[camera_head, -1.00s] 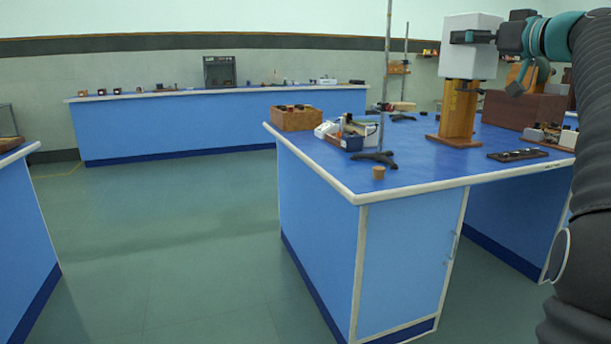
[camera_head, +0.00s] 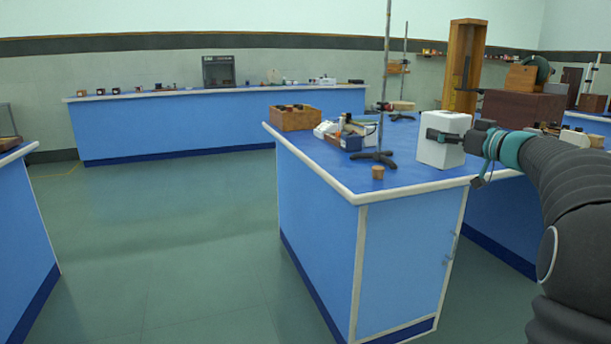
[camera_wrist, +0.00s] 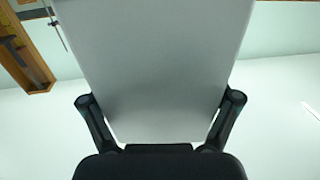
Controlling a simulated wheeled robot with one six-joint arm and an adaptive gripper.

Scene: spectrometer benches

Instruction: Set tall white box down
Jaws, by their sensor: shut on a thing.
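The tall white box (camera_head: 443,130) is upright at the front right part of the blue bench top (camera_head: 405,178). Its base is at or just above the surface; I cannot tell whether it touches. My gripper (camera_head: 440,136) comes from the right and is shut on the box. In the wrist view the box (camera_wrist: 155,70) fills the middle, between both fingers of my gripper (camera_wrist: 160,115). The far side of the box is hidden.
A cork-like cylinder (camera_head: 377,172) and a stand's black foot (camera_head: 374,157) are left of the box. A blue tray of items (camera_head: 350,142) and a wooden box (camera_head: 296,118) lie farther left. A tall wooden frame (camera_head: 465,65) and brown box (camera_head: 523,108) stand behind.

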